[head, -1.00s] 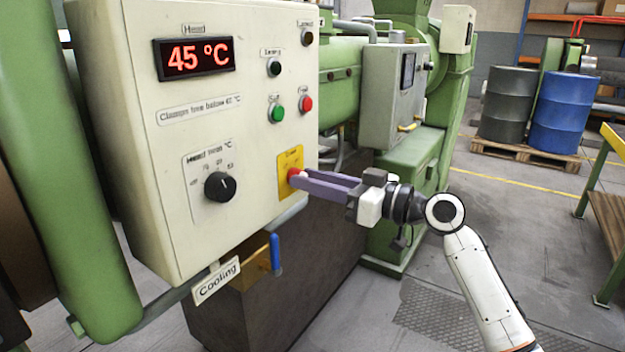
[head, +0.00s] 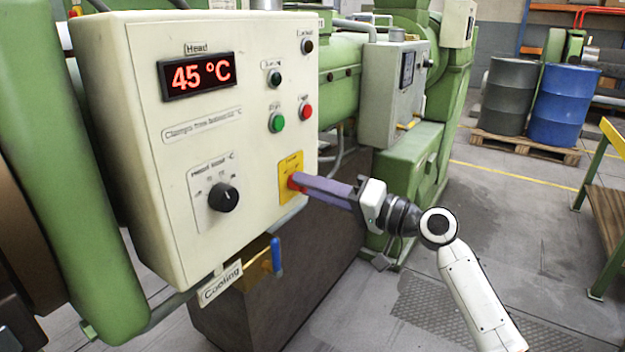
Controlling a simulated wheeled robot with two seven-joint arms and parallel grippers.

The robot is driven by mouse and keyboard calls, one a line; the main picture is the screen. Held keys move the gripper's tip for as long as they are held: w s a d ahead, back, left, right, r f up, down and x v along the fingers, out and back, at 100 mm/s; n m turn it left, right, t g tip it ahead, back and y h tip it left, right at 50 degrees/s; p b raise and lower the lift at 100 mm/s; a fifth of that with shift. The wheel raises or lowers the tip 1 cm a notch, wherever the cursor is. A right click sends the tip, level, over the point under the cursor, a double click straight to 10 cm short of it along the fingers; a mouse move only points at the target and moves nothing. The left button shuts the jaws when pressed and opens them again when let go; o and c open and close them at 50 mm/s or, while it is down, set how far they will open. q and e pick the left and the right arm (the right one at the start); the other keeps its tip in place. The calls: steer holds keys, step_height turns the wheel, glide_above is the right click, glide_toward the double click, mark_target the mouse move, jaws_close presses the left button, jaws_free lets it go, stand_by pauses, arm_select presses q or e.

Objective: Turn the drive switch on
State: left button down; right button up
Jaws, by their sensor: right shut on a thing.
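The drive switch is a red knob (head: 294,183) on a yellow plate (head: 290,165) at the lower right of the cream control panel (head: 150,110). My right gripper (head: 299,181) reaches in from the right with its purple fingers at the knob. It is shut on the knob, and the fingers cover most of it. The knob's exact angle is hard to tell. My left gripper is not in view.
The panel also carries a black dial (head: 223,197), a display (head: 197,75) reading 45 °C, a green button (head: 277,122) and a red button (head: 306,110). A blue-handled valve (head: 276,255) sits below. Barrels (head: 564,106) stand on a pallet at the back right.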

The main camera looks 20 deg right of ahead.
steer(key=shift+m+p, duration=0.65)
steer(key=shift+m, duration=0.75)
steer(key=shift+f, duration=0.1)
steer(key=o, duration=1)
steer(key=shift+o, duration=0.2)
steer(key=b+v, duration=0.2)
steer(key=v, duration=0.8)
steer(key=shift+s, duration=0.25)
steer(key=shift+f, duration=0.1)
